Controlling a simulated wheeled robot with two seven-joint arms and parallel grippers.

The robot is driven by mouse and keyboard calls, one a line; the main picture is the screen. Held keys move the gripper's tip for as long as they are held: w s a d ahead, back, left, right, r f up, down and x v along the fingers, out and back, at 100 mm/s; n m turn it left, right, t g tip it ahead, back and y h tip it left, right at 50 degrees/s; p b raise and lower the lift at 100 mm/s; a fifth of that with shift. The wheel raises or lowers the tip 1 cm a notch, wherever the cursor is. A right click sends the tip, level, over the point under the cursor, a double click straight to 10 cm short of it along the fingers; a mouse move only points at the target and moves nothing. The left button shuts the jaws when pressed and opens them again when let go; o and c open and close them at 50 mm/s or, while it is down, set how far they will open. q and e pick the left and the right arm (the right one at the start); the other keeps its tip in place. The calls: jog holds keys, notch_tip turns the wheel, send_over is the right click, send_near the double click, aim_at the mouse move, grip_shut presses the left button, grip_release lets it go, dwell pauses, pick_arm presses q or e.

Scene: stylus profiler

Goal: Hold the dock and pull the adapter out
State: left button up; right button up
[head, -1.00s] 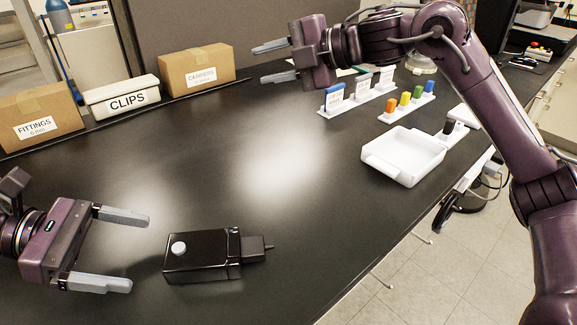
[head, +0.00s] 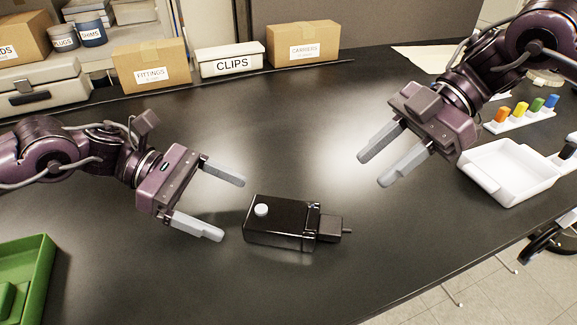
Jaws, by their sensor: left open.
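The dock (head: 280,222) is a black box with a round light button on top, lying on the dark table in the head view. The adapter (head: 328,228) is a smaller dark block at the dock's right end, with a thin pin pointing right. It appears seated against the dock. My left gripper (head: 233,208) is open just left of the dock, its fingers pointing at it and not touching it. My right gripper (head: 372,171) is above and right of the adapter, fingers apart and empty, pointing down-left.
A white tray (head: 533,188) stands at the right near the table edge, with colored pegs in a rack (head: 520,122) behind it. A green bin (head: 42,262) is at lower left. Cardboard boxes and a CLIPS box (head: 230,66) line the back. The table around the dock is clear.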

aim_at(248, 213)
pick_arm(q)
jog(key=x, duration=0.6)
jog(key=shift+d+f, duration=0.1)
jog(key=shift+d, duration=0.2)
jog(key=c, duration=1.8)
jog(key=shift+o, duration=0.2)
pick_arm(e)
jog(key=shift+c, duration=0.4)
